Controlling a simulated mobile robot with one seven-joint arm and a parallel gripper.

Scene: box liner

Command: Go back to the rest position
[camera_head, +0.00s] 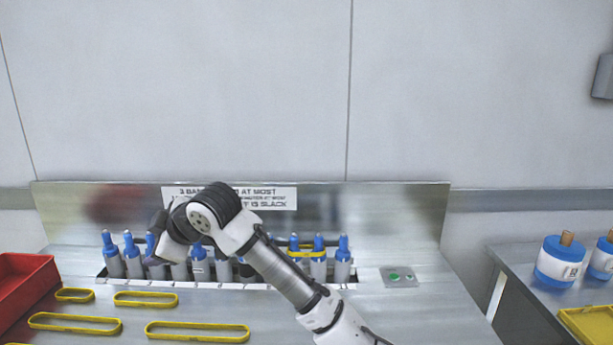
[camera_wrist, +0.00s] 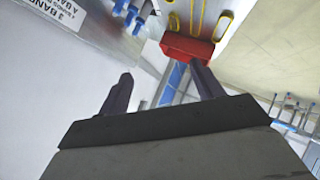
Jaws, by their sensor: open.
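My gripper shows in the wrist view (camera_wrist: 160,78), its two dark fingers apart with nothing between them. In the head view my arm reaches in from the lower right and bends over the row of blue-topped grey cylinders. The gripper end is at the left of the bend, largely hidden by the wrist. Several cylinders (camera_head: 133,262) stand upright in a slot along the back of the metal table (camera_head: 290,312). A yellow band (camera_head: 306,254) is around cylinders right of the arm. The middle cylinders are partly hidden by my arm.
Several yellow bands (camera_head: 75,323) lie flat on the table's front left. A red bin (camera_head: 24,285) is at the far left. A printed sign (camera_head: 270,198) is on the back panel. A panel with green buttons (camera_head: 399,277) sits right.

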